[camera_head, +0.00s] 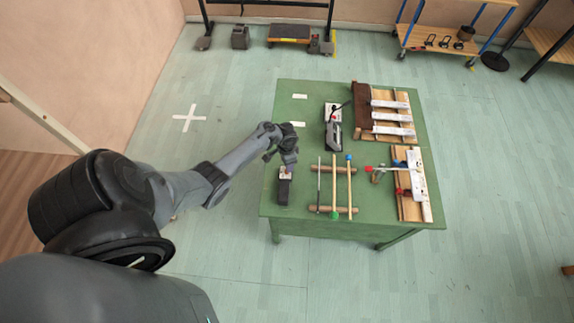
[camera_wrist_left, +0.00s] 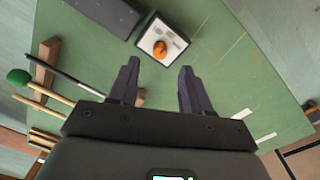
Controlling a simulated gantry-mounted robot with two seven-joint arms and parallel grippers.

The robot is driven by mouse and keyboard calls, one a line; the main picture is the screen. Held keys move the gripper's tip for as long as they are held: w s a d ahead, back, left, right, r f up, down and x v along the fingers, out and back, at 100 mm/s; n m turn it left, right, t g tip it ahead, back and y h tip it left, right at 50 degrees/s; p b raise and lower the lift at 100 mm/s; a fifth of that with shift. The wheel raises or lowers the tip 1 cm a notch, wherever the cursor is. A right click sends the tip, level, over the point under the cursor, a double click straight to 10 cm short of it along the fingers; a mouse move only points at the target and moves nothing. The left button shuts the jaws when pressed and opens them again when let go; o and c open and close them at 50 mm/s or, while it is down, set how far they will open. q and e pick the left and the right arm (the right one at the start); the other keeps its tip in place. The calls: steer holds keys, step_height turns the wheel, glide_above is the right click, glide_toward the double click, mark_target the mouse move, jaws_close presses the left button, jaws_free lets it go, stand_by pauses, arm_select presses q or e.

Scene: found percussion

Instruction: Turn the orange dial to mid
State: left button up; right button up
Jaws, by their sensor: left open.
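The orange dial (camera_wrist_left: 160,48) sits on a white panel (camera_wrist_left: 162,40) with small dark markings, joined to a dark box (camera_wrist_left: 102,14). In the head view the dark box (camera_head: 283,192) stands near the table's front left, and the dial is too small or hidden to make out beneath my gripper. My left gripper (camera_head: 287,166) is over the white panel. In the wrist view my left gripper (camera_wrist_left: 158,70) is open and empty, its fingertips apart on either side just short of the dial. I cannot tell its exact height above it. My right gripper is not in view.
The green table (camera_head: 300,217) also holds mallets (camera_head: 336,185) on wooden rests, a second dark device (camera_head: 333,135), a metal-bar instrument (camera_head: 390,117) and a wooden board with a white bar (camera_head: 418,180). The table left of the dial box is clear.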

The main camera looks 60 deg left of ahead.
arm_select(q)
steer(key=shift+a+r+p, duration=0.1)
steer(key=shift+r+p, duration=0.55)
steer(key=shift+r, duration=1.95)
